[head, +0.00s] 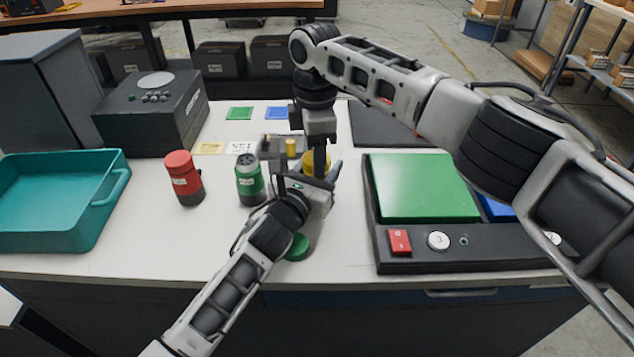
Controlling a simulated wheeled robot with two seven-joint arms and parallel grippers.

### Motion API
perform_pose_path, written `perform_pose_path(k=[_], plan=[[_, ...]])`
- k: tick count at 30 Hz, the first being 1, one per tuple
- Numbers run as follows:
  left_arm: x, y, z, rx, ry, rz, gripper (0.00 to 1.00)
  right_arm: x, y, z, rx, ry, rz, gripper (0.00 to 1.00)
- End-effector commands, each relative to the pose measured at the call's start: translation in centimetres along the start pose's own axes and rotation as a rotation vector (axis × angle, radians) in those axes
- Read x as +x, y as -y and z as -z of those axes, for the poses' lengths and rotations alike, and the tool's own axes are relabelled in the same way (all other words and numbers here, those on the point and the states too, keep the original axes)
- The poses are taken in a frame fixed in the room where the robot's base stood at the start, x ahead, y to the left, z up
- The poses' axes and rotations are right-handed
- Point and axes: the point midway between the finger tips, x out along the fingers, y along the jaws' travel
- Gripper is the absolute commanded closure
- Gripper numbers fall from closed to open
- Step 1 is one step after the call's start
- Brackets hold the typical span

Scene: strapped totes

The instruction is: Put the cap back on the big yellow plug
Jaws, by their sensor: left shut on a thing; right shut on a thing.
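The big yellow plug (311,168) shows only as a patch of yellow between my two grippers. My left gripper (322,186) comes in low from the front and is shut on it. My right gripper (320,163) points straight down from above and is shut on what appears to be the yellow cap. The grippers and wrists hide most of both parts, so I cannot tell cap from plug in the yellow, or whether they touch. A smaller yellow piece (291,147) stands just behind, at a dark holder.
A red plug (183,180) and an uncapped green plug (250,182) stand at left. A green cap (297,247) lies near the front edge. A teal tote (105,205) is far left; a black panel with a green plate (422,188) is right. White table is clear at front left.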

Motion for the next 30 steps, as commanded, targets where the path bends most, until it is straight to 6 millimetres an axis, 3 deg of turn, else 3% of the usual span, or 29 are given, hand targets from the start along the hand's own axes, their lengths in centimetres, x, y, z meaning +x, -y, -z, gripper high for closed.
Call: perform_pose_path(k=[9,13,17,18,20,30], plan=[[-0.04,0.27,0.01,0.001,0.001,0.005,1.00,0.01,-0.14,-0.03,0.823,-0.007,-0.003,0.80],[-0.05,0.29,0.00,0.000,0.002,0.006,1.00,0.02,-0.15,-0.17,1.063,-0.004,-0.005,0.80],[-0.05,0.30,0.00,0.000,0.002,0.006,1.00,-0.04,-0.21,-0.27,1.047,-0.002,-0.008,0.80],[-0.05,0.30,0.00,0.000,0.002,0.006,1.00,-0.04,-0.21,-0.27,1.046,-0.002,-0.009,0.47],[-0.05,0.28,0.00,0.000,0.002,0.006,1.00,-0.03,-0.19,-0.26,1.046,-0.002,-0.008,0.31],[0.01,0.14,0.00,0.000,0.000,0.002,1.00,0.02,0.05,0.12,1.036,-0.003,0.003,0.31]])
